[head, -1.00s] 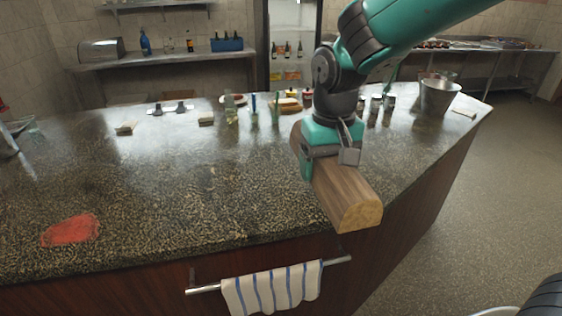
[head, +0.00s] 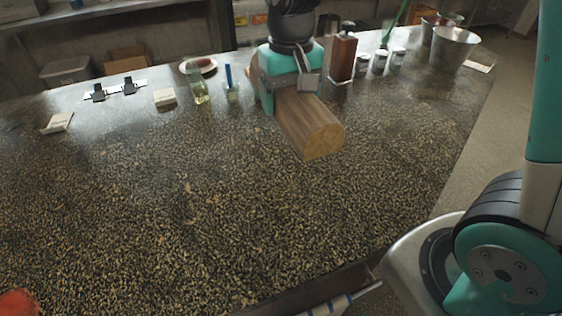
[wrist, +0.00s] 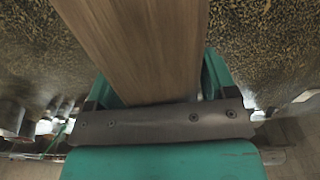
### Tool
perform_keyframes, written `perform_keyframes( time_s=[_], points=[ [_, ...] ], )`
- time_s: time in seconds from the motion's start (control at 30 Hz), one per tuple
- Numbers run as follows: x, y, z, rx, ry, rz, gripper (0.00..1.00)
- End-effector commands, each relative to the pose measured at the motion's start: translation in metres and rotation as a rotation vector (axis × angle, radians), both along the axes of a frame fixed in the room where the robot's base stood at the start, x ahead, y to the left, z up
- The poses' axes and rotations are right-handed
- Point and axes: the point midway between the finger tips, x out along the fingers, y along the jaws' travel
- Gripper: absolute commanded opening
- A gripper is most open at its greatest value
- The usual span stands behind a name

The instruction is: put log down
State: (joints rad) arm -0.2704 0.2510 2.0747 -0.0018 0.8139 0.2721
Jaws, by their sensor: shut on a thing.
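The log (head: 309,124) is a split piece of brown wood with a pale cut end. My gripper (head: 288,84) is shut on the log near its far end, and the log's cut end points toward the front of the counter. In the wrist view the log (wrist: 140,45) runs between the green fingers. The log is over the speckled stone counter (head: 190,190). I cannot tell whether its underside touches the surface.
Several small jars (head: 380,60) and metal buckets (head: 453,48) stand to the right. A brown bottle (head: 342,57) is close behind the log on the right. A glass bottle (head: 197,82) and a cup with a blue item (head: 231,90) stand left.

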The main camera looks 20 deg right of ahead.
Motion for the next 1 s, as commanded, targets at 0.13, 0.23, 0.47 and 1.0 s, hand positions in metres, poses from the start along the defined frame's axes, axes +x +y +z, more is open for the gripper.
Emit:
perform_keyframes(
  time_s=[0.13,0.23,0.47,1.0],
  points=[
    [-0.001,-0.001,-0.026,-0.002,0.007,-0.001,0.19],
    [-0.001,-0.002,-0.052,-0.002,0.008,-0.002,0.19],
    [-0.002,-0.002,-0.110,-0.002,0.007,-0.002,0.19],
    [-0.001,0.000,-0.180,-0.001,0.004,0.000,0.19]
  ],
)
